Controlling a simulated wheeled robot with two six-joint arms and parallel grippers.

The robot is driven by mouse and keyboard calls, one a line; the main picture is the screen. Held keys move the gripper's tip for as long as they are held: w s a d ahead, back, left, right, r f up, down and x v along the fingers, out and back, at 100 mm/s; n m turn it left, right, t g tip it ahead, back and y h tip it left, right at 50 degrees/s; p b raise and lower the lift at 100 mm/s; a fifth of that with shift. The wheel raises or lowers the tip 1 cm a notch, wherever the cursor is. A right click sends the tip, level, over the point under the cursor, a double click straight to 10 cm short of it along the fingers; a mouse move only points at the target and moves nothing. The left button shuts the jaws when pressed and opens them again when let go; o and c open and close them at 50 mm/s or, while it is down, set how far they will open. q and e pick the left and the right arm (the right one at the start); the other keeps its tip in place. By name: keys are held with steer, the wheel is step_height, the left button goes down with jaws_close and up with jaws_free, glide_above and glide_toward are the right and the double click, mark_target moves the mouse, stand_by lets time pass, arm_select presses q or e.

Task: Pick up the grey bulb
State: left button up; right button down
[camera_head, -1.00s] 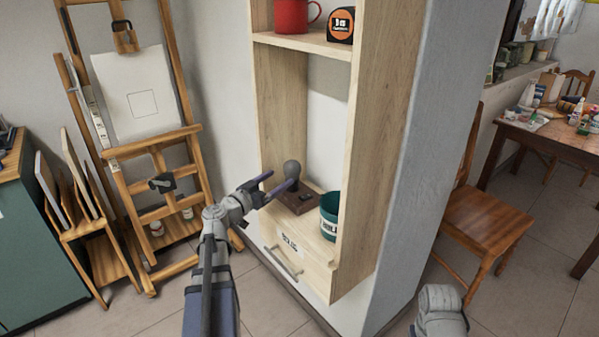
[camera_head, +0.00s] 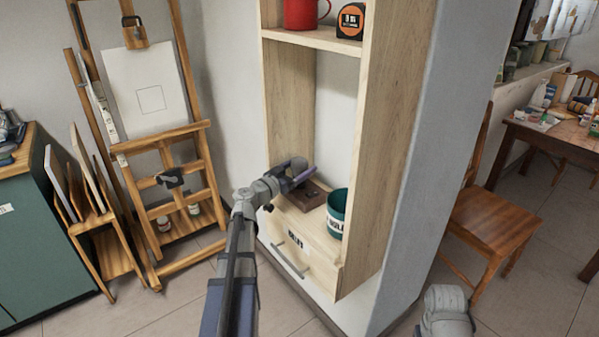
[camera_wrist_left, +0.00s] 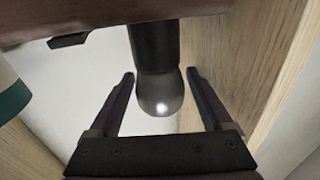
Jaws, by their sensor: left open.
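The grey bulb (camera_wrist_left: 160,95) hangs upside down in the left wrist view, on a dark neck from a brown base. In the head view the bulb (camera_head: 299,165) is partly hidden behind my left gripper, above the brown base (camera_head: 309,195) on the cabinet's lower shelf. My left gripper (camera_head: 303,174) reaches into the cabinet at the bulb. In the left wrist view my left gripper (camera_wrist_left: 161,78) is open, with one finger on each side of the bulb and visible gaps between. My right gripper is not in view.
A green labelled pot (camera_head: 337,212) stands right of the base. A drawer (camera_head: 300,250) with a handle is below the shelf. The cabinet's side wall (camera_head: 385,130) bounds the right.

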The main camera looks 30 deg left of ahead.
mark_target(296, 160)
arm_select(q)
steer(key=shift+w, duration=0.15)
steer(key=shift+c, duration=0.2)
steer(key=c, duration=1.1)
steer(key=shift+r, duration=0.1)
steer(key=shift+r+p, duration=0.55)
steer(key=shift+p, duration=0.1)
step_height(296, 160, up, 3)
steer(key=p, duration=0.3)
steer(key=shift+s+a+f+b, duration=0.1)
steer(key=shift+s+f+b, duration=0.1)
steer(key=shift+s, duration=0.35)
steer(key=shift+s+f+b, duration=0.2)
steer(key=shift+s, duration=0.35)
steer(key=s+a, duration=0.2)
steer(key=s, duration=1.3)
steer(key=shift+s+a, duration=0.3)
steer(key=shift+a, duration=0.1)
